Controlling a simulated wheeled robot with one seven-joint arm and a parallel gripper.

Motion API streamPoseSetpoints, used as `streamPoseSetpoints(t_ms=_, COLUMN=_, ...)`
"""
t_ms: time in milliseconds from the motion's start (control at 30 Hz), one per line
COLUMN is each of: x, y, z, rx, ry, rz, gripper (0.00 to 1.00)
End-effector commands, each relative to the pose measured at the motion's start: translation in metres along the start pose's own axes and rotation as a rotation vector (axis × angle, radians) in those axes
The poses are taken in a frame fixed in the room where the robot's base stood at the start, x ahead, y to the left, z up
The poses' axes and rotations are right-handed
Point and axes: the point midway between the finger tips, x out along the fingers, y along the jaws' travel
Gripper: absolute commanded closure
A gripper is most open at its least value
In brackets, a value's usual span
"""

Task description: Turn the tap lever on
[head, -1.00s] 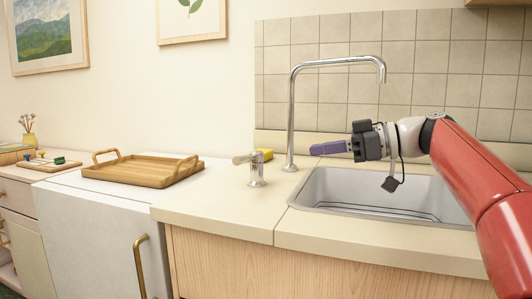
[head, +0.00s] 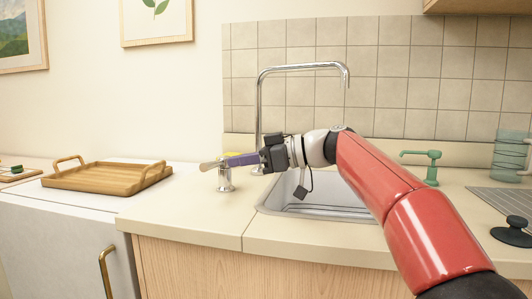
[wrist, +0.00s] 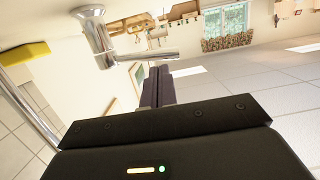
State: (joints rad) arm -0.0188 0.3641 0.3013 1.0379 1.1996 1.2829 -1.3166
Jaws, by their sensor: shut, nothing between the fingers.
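The tall chrome spout (head: 259,105) rises behind my arm. My gripper (head: 229,160), with purple fingers, is shut and empty. Its tips (wrist: 153,70) are right at the lever near the post; I cannot tell whether they touch.
The sink (head: 315,205) lies below my arm. A wooden tray (head: 100,178) sits on the left. A yellow block (wrist: 25,53) lies behind the post. A green pump (head: 432,165) and black lid (head: 512,234) stand on the right. The front counter is clear.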

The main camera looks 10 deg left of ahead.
Motion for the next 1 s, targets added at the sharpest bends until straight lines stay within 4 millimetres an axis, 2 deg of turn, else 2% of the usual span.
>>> streamPoseSetpoints(t_ms=100, x=0.019, y=0.0, z=-0.001, rx=0.0, ry=-0.001, rz=-0.002, gripper=1.0)
streamPoseSetpoints(t_ms=300, x=0.033, y=0.0, z=0.0, rx=0.0, ry=-0.001, rz=0.0, gripper=1.0)
streamPoseSetpoints(t_ms=767, x=0.036, y=0.0, z=0.001, rx=0.001, ry=-0.001, rz=0.005, gripper=1.0)
streamPoseSetpoints(t_ms=1000, x=0.042, y=-0.004, z=0.002, rx=0.012, ry=0.001, rz=0.07, gripper=1.0)
